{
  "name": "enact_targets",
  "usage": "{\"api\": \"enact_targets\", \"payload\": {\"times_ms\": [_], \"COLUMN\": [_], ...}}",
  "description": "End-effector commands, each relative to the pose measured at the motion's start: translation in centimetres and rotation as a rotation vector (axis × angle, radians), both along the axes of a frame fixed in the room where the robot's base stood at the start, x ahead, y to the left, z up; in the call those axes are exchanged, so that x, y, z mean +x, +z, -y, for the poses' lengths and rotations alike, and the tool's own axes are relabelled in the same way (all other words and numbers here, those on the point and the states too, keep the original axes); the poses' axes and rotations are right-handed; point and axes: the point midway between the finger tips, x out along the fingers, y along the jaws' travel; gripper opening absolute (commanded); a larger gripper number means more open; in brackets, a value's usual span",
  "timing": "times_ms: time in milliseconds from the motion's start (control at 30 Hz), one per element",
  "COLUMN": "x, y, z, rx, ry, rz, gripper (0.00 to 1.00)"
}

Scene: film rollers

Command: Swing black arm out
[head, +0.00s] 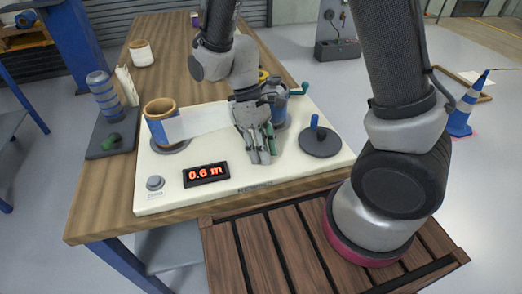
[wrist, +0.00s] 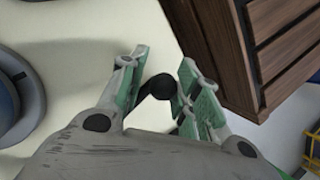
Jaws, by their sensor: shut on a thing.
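My gripper (head: 262,155) points down at the front middle of the cream machine (head: 225,195), between the display and the black disc. In the wrist view my gripper (wrist: 160,88) has its two green-padded fingers on either side of the black arm (wrist: 157,88). Its round dark end shows between them, and the fingers are shut on it.
The display (head: 206,174) reads 0.6 m. A brown roll (head: 161,112) feeds a pale film strip (head: 198,121) toward the blue roller (head: 275,100). The black disc (head: 320,142) with a blue handle lies right of my gripper. A wooden slatted surface (head: 280,250) is in front.

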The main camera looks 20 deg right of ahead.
Motion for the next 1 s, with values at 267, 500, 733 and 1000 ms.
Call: {"api": "enact_targets", "payload": {"times_ms": [267, 500, 733, 1000], "x": [0.37, 0.39, 0.4, 0.24], "y": [0.1, 0.1, 0.09, 0.04], "z": [0.05, 0.08, 0.08, 0.19], "rx": [0.006, 0.006, 0.006, 0.003], "ry": [0.043, 0.048, 0.048, 0.047], "rz": [0.008, 0.008, 0.008, 0.004], "gripper": [0.0, 0.0, 0.0, 0.47]}}
